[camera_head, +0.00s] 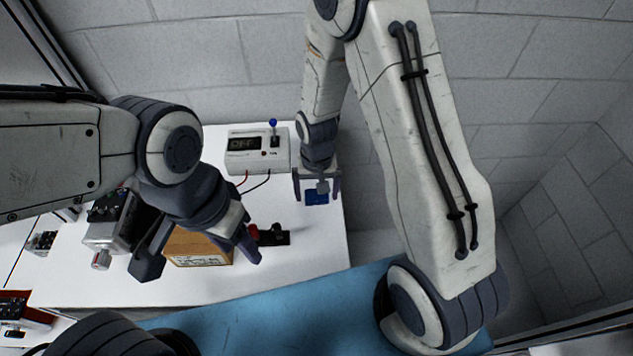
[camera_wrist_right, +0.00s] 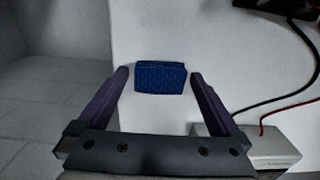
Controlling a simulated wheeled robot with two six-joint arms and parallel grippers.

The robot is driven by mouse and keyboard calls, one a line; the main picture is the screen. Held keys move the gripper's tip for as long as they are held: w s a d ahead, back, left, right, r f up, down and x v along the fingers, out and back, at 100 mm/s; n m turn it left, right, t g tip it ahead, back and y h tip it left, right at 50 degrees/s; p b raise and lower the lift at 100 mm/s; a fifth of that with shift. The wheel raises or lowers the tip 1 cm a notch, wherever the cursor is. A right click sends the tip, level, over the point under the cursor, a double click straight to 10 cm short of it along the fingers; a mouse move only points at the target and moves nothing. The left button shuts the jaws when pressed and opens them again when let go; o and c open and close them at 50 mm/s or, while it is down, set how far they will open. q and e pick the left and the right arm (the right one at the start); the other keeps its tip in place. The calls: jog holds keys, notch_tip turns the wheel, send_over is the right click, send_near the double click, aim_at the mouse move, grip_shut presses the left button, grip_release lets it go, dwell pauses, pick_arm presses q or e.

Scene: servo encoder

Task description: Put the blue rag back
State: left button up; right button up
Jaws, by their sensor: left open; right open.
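The blue rag (camera_head: 317,198) lies folded on the white table near its right edge. In the right wrist view the rag (camera_wrist_right: 161,77) is a small quilted blue block just beyond the fingertips, between their lines. My right gripper (camera_head: 317,190) is open and empty above the rag; its fingers also show in the right wrist view (camera_wrist_right: 160,85). My left gripper (camera_head: 200,262) is open, with its fingers on either side in front of a brown cardboard box (camera_head: 203,250). The arm and fingers hide part of the box.
A white device with an "OFF" display (camera_head: 258,150) and a blue-knobbed lever stands at the back, with red and black wires. A black part with a red end (camera_head: 273,237) lies mid-table. A grey machine (camera_head: 110,222) stands left. The front right tabletop (camera_head: 315,260) is clear.

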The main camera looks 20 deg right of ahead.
aim_at(315, 196)
jog(key=shift+r, duration=0.55)
notch_tip(315, 196, up, 11)
jog(key=b, duration=0.2)
jog(key=s+a+r+n, duration=0.2)
jog(key=s+n, duration=0.1)
jog(key=s, duration=0.3)
jog(key=s+a+r+n, duration=0.2)
jog(key=s+a+n, duration=0.1)
jog(key=s, duration=0.4)
jog(key=s+a+r+n+y, duration=0.1)
jog(key=s+a+r+n, duration=0.1)
jog(key=s, duration=0.4)
jog(key=shift+s+a+r+n, duration=0.35)
jog(key=shift+r+n, duration=0.2)
jog(key=shift+n, duration=0.25)
